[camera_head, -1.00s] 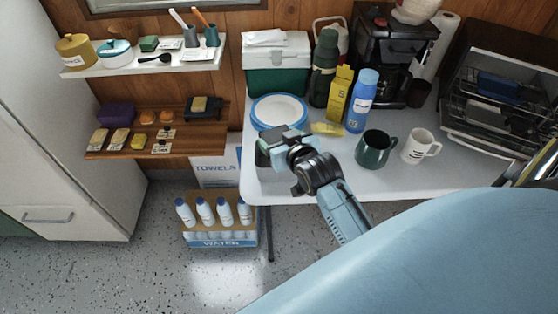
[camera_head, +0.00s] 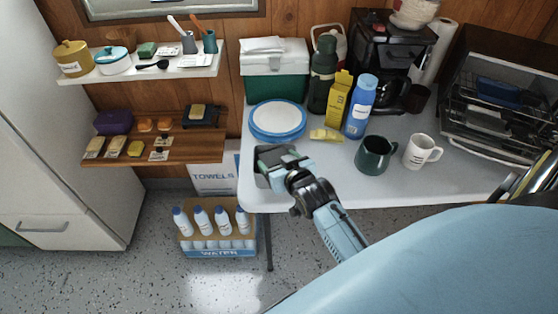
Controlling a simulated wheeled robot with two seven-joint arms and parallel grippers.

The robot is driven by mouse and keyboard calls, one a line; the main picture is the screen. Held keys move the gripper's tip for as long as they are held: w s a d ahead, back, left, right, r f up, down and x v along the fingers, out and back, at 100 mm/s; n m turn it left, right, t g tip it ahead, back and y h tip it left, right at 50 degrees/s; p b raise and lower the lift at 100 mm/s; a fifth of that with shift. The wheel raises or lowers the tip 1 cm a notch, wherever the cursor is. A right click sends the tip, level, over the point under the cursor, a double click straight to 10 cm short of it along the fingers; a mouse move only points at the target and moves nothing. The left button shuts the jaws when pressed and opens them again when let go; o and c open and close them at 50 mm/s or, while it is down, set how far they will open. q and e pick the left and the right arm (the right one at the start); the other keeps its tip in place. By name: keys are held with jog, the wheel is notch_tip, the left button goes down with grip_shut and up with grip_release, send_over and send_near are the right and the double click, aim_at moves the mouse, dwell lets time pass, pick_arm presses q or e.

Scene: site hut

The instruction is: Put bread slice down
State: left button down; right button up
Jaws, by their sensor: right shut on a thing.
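My right gripper (camera_head: 271,168) hangs over the front left corner of the white table (camera_head: 330,187), in front of the plate. My left gripper is not in view.
A yellow packet (camera_head: 325,135), yellow box (camera_head: 338,98), blue bottle (camera_head: 360,107), dark green mug (camera_head: 376,155) and white mug (camera_head: 421,151) stand right of the plate. A green cooler (camera_head: 275,75) is behind it. Bottled water (camera_head: 218,251) stands on the floor at left.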

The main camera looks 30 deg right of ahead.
jog(key=shift+s+a+f, duration=0.1)
jog(key=shift+s+f, duration=0.05)
jog(key=shift+f, duration=0.35)
jog(key=o, duration=0.7)
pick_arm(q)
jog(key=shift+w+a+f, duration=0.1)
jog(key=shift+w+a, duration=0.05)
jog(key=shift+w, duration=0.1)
pick_arm(e)
jog(key=shift+f, duration=0.1)
jog(key=shift+s, duration=0.1)
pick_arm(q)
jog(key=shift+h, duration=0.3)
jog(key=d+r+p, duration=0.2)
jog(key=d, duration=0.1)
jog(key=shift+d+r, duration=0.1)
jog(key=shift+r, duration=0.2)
pick_arm(e)
jog(key=v, duration=0.4)
jog(key=r+v, duration=0.1)
jog(key=v, duration=0.7)
jog(key=shift+w+r, duration=0.25)
jog(key=shift+r, duration=0.1)
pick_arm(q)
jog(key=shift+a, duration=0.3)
